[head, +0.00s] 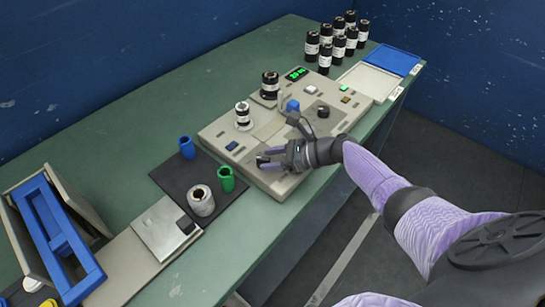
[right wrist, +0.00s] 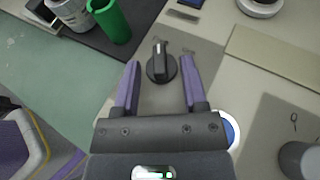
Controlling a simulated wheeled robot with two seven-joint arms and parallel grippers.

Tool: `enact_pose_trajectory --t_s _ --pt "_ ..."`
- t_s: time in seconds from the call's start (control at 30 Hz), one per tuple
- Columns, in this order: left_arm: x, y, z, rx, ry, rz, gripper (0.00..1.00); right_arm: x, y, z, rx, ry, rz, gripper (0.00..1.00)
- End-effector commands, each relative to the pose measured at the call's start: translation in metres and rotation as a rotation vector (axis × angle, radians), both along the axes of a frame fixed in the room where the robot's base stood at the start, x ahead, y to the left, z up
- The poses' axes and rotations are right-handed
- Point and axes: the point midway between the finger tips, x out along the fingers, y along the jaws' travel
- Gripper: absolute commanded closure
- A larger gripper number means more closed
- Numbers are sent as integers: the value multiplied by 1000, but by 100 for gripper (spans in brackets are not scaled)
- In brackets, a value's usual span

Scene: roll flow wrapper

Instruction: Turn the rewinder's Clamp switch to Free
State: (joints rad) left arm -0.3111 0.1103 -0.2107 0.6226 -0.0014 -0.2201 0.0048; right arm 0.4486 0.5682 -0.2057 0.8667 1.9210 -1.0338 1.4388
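The rewinder (head: 222,132) is a beige console on the green table. The Clamp switch appears to be the black rotary knob (right wrist: 160,66) in the right wrist view, its pale pointer mark directed towards the top of the picture. Small markings beside it are too small to read. My right gripper (head: 262,160) is over the console's near edge. In the right wrist view (right wrist: 160,62) its purple fingers are open, one on each side of the knob, with a visible gap on both sides. My left gripper is not in view.
A black mat (head: 170,178) left of the console carries a blue cup (head: 187,147), a green cup (head: 226,179) and a grey roll (head: 201,200). Several black bottles (head: 311,47) stand behind. White and blue trays (head: 392,60) lie at the right.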

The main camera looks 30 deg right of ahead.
Motion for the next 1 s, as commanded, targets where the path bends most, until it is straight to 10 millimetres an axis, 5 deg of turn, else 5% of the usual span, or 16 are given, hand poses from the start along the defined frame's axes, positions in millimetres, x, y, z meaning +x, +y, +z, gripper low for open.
enact_pose_trajectory --t_s 0.27,0.7,1.0 --pt "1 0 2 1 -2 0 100 -2 -3 2 0 0 -1 46" --pt "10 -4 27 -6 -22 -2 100 -56 -67 37 -1 0 -1 46" --pt "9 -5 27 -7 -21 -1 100 -59 -70 38 0 0 0 46"
